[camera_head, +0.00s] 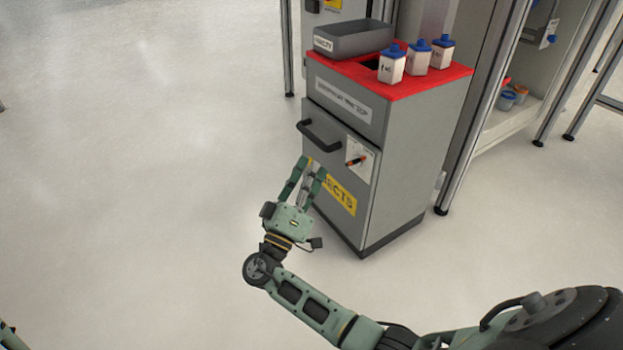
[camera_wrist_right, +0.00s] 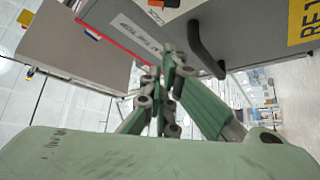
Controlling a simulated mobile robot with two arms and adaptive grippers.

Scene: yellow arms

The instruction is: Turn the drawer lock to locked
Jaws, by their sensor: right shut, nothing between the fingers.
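The drawer lock is a black and orange knob (camera_head: 356,161) on a white plate (camera_head: 367,150) on the front of a grey cabinet (camera_head: 412,140). The knob lies slanted, with its orange end up to the right. A black handle (camera_head: 318,137) sits left of it on the drawer, and also shows in the right wrist view (camera_wrist_right: 205,48). My right gripper (camera_head: 313,168) is shut and empty, in front of the cabinet, below the handle and left of the knob, apart from the knob. Its fingers (camera_wrist_right: 160,85) also show in the wrist view. My left gripper is out of view.
The cabinet's red top (camera_head: 437,82) bears a grey bin (camera_head: 352,42) and several white bottles with blue lids (camera_head: 391,65). A yellow label (camera_head: 339,195) is below the lock. Metal frame posts (camera_head: 480,100) stand at right. The floor (camera_head: 140,170) at left is clear.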

